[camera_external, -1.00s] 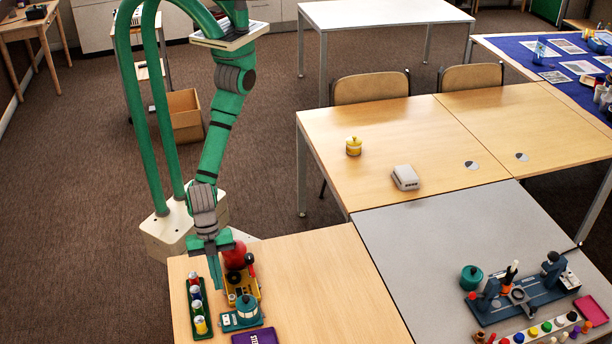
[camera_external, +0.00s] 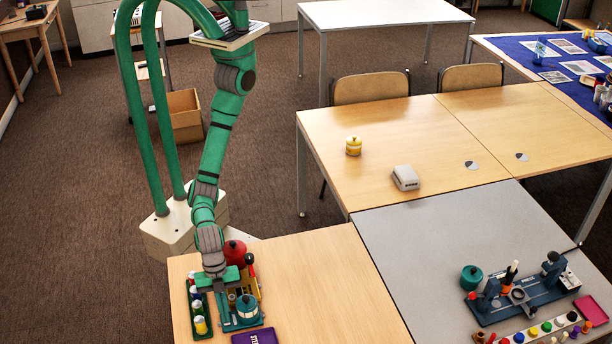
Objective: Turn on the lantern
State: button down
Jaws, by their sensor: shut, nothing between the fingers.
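A small round teal and pale thing (camera_external: 247,309), which looks like the lantern, stands on a teal base at the front of the near wooden table. I cannot make out a switch or whether it is lit. My gripper (camera_external: 223,314) is shut and empty, pointing down just left of the lantern. Its fingers are close to the left part of the teal base; I cannot tell whether they touch it. My gripper and wrist hide part of the things behind them.
A dark green tray (camera_external: 191,315) with several small cans is left of my gripper. A red rounded thing (camera_external: 235,249) and a yellow item stand behind the lantern. A purple book (camera_external: 256,338) lies in front. The table's right side is clear.

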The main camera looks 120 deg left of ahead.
jog(key=shift+w, duration=0.1)
dwell(0.3)
jog(key=shift+w+f, duration=0.1)
jog(key=shift+f, duration=0.05)
jog(key=shift+d, duration=0.1)
jog(key=shift+s+a, duration=0.6)
jog(key=shift+s, duration=0.05)
